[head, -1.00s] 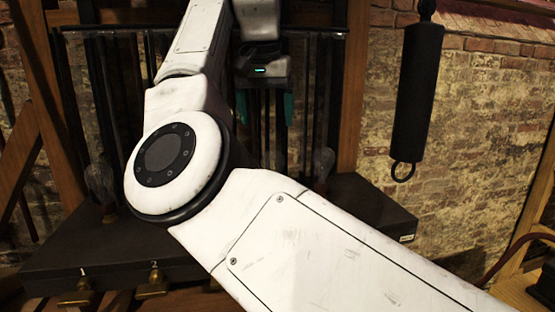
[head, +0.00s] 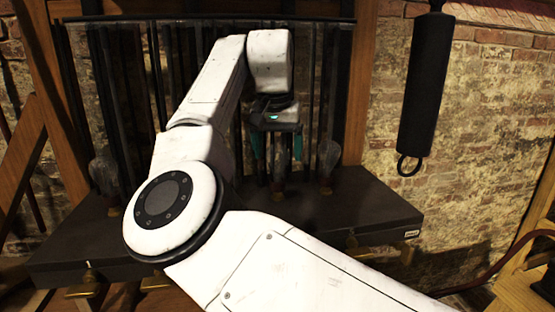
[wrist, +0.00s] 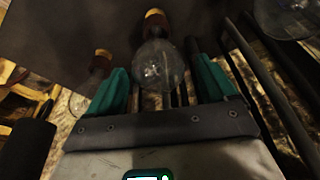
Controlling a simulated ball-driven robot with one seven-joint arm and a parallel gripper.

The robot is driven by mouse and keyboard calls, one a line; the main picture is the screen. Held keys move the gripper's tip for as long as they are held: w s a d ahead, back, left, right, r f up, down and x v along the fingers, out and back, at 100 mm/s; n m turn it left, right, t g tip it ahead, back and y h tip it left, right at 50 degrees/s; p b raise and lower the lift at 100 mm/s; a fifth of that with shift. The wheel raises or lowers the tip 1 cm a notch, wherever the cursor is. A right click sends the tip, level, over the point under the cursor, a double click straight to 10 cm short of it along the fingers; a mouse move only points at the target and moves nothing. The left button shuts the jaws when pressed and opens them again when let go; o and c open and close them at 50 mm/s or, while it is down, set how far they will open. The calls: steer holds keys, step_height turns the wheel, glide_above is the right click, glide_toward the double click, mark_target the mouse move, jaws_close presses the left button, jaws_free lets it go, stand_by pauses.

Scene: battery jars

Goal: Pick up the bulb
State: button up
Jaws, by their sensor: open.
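A clear glass bulb (wrist: 158,64) with a brass base stands on a dark slab (wrist: 75,25). In the wrist view it shows between the two green fingers of my gripper (wrist: 161,66); no contact is visible. In the head view my gripper (head: 277,157) points down over the slab (head: 360,212), fingers apart. A small brass base (head: 277,190) shows below the fingers, and the glass there is hard to make out.
Other bulbs stand on the slab, to the left (head: 105,172) and right (head: 327,160) of my gripper. Dark vertical rods (head: 160,80) rise behind it. A black cylinder with a ring (head: 425,85) hangs before the brick wall at right.

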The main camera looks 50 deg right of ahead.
steer(key=shift+f, duration=0.2)
steer(key=c, duration=1.2)
steer(key=shift+r, duration=0.15)
steer(key=shift+c, duration=0.2)
